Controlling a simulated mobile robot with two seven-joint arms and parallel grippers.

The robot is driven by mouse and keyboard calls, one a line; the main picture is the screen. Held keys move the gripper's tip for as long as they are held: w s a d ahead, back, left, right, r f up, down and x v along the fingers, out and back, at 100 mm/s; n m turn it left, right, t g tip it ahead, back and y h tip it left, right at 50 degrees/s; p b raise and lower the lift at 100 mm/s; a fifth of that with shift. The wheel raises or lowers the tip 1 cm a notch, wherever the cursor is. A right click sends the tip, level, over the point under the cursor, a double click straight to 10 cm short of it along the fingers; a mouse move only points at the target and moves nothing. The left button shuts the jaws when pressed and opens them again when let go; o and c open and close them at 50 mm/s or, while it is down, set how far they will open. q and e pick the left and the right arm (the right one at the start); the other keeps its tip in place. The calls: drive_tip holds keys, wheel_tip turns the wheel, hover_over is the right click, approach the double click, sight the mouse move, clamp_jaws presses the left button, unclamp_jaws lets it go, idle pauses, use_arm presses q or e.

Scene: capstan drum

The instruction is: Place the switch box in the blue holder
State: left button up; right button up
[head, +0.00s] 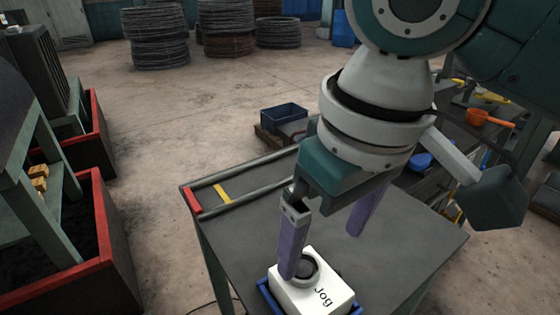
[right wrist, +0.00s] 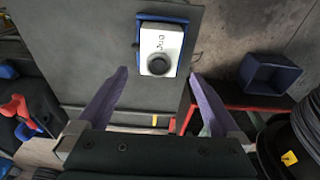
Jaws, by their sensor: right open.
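The switch box (head: 312,290) is white, with a dark round button and the word "Jog" on top. It sits within the blue holder (head: 266,291) on the grey table, near the bottom of the head view. The right wrist view also shows the box (right wrist: 160,42) with blue holder edges (right wrist: 163,18) around it; I cannot tell how deep it sits. My right gripper (head: 322,257) is open, with its purple fingers apart and nothing between them. In the right wrist view its fingertips (right wrist: 158,73) are spread wider than the box, which lies beyond them. My left gripper is out of view.
The grey table (head: 405,240) has a rail with red and yellow marks at its far left edge. A blue bin (head: 284,117) stands on the floor beyond. Red-edged dark containers (head: 110,235) stand at left. An orange tool (head: 485,117) and other items lie at right.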

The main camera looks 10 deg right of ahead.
drive_tip(key=s+a+f+t+y, duration=0.1)
drive_tip(key=s+a+f+y, duration=0.15)
drive_tip(key=s, duration=0.45)
drive_tip(key=s+d+f+m+t+h, duration=0.1)
drive_tip(key=s+d+f+m+h, duration=0.1)
drive_tip(key=s+d, duration=0.6)
drive_tip(key=shift+d+h, duration=0.45)
drive_tip(key=shift+d, duration=0.65)
